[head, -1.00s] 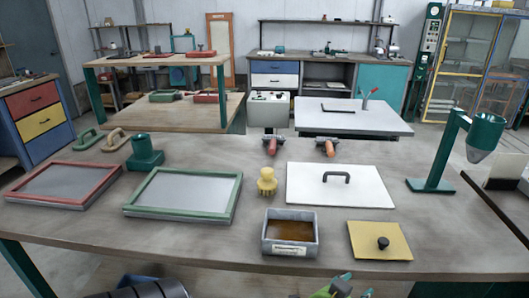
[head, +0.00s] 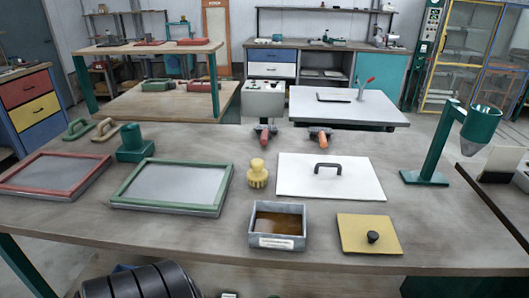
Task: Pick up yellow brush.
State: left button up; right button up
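The yellow brush (head: 258,174) stands upright on the workbench (head: 330,140), with a round knob on top and a wider bristled base below. It is near the middle of the bench, between the green-framed screen (head: 172,185) on the left and a white board on the right. Nothing touches it. Neither of my grippers shows in the head view. Only a dark part of my own body is at the bottom left edge.
A grey tray of brown liquid (head: 277,226) stands in front of the brush. A yellow plate with a black knob (head: 369,234) and a white board with a black handle (head: 330,177) lie to the right. A red-framed screen (head: 52,174) and green pot (head: 135,143) are left.

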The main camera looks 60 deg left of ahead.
aim_at(257, 175)
jog(key=i+u, duration=0.15)
jog(key=u, duration=0.3)
jog(key=i+l+u, duration=0.1)
jog(key=u, duration=0.35)
jog(key=i, duration=0.1)
